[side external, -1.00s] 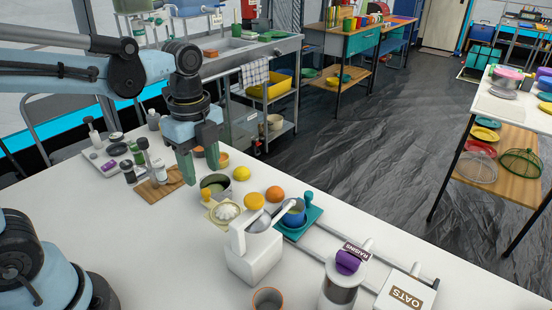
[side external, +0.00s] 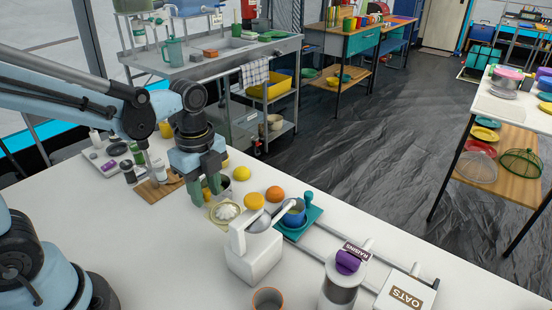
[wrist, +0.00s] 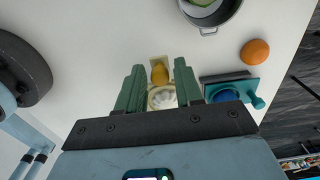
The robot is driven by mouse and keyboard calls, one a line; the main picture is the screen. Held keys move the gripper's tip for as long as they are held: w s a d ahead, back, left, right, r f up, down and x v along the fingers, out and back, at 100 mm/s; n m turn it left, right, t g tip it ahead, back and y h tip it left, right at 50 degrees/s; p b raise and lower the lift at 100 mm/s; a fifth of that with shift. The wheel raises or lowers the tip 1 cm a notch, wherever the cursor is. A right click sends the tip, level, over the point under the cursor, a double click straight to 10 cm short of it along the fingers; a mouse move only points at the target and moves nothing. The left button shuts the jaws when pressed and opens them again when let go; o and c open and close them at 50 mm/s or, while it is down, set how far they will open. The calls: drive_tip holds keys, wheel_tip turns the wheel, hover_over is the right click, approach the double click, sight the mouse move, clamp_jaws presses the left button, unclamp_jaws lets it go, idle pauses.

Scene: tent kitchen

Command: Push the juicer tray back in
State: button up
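The juicer (side external: 255,255) is a white body with a lever and an orange-yellow dome at its top, on the white table. Its pale yellow tray (side external: 226,221) with a white ribbed reamer sticks out on the side facing my gripper (side external: 206,198). The gripper is open and empty, fingers pointing down, low beside the tray's outer end. In the wrist view the reamer (wrist: 162,98) and a yellow knob (wrist: 160,74) show between the open fingers (wrist: 159,80). Whether a finger touches the tray I cannot tell. The juicer body is hidden in the wrist view.
A grey pot (side external: 222,187) stands close behind my gripper. A lemon (side external: 242,173) and an orange (side external: 274,193) lie beyond. A teal tray (side external: 312,212) with a blue cup is right of the juicer. A brown cup (side external: 267,299) and raisins jar (side external: 343,285) stand in front.

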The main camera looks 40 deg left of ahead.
sight(232, 206)
drive_tip(key=c, duration=0.5)
drive_tip(key=shift+d, duration=3.95)
drive_tip(key=o, duration=0.8)
drive_tip(key=shift+r, duration=0.1)
wheel_tip(232, 206, up, 7)
drive_tip(key=shift+f, duration=0.1)
drive_tip(key=shift+a, duration=0.1)
